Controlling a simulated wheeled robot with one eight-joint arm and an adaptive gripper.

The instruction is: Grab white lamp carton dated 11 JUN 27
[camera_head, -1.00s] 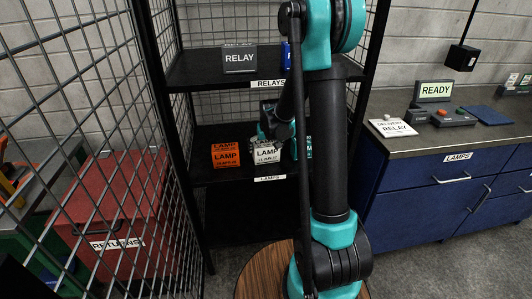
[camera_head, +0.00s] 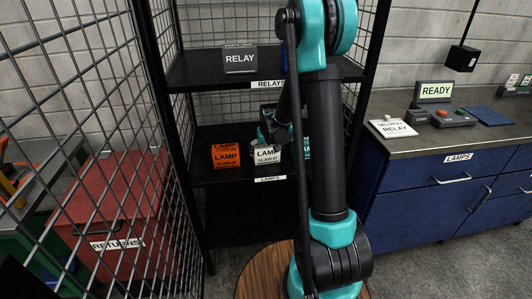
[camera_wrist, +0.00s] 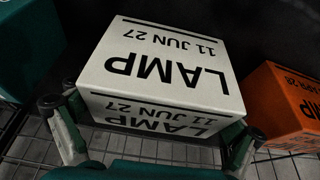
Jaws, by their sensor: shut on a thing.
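The white lamp carton (camera_head: 265,157) is on the lower shelf level of the black rack, to the right of an orange lamp carton (camera_head: 226,160). In the wrist view the white carton (camera_wrist: 165,65) reads LAMP, 11 JUN 27, upside down in the picture. My gripper (camera_wrist: 155,121) is shut on it, one finger at each side of its near end. In the head view my gripper (camera_head: 275,133) is at the carton and partly covers its top right. The orange carton also shows at the right of the wrist view (camera_wrist: 287,108). I cannot tell whether the white carton touches the shelf.
A teal box (camera_wrist: 25,50) stands left of the white carton in the wrist view. A relay box (camera_head: 239,59) is on the shelf above. A wire mesh panel and red returns bin (camera_head: 110,215) are at left. A blue cabinet (camera_head: 430,195) with a worktop is at right.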

